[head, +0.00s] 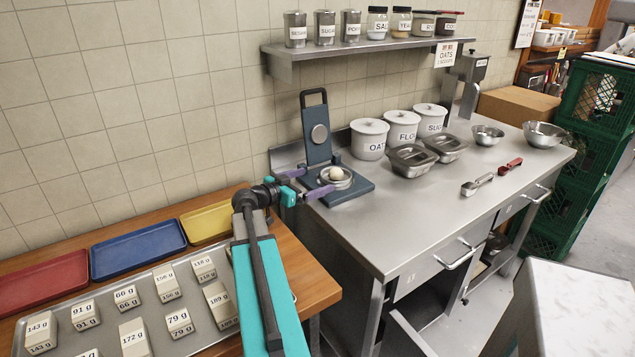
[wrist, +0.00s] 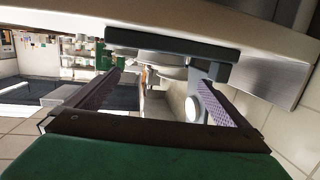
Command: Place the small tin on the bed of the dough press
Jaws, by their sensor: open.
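The dough press (head: 318,148) stands at the left end of the steel counter, its dark blue plate with a round disc raised upright. A small round silver tin (head: 347,184) with a pale ball in it sits on the press bed (head: 352,193). My gripper (head: 306,184) is just left of the tin, its purple-padded fingers apart. In the wrist view the tin (wrist: 160,72) and the press's disc (wrist: 192,108) show beyond my open fingers (wrist: 165,85). I see no finger touching the tin, though the exact gap is hard to tell.
Lidded canisters (head: 370,140) and steel pans (head: 412,160) stand right of the press. The counter front is clear. A wooden table (head: 290,262) on the left holds coloured trays (head: 140,250) and a tray of labelled blocks. A shelf (head: 350,50) hangs above.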

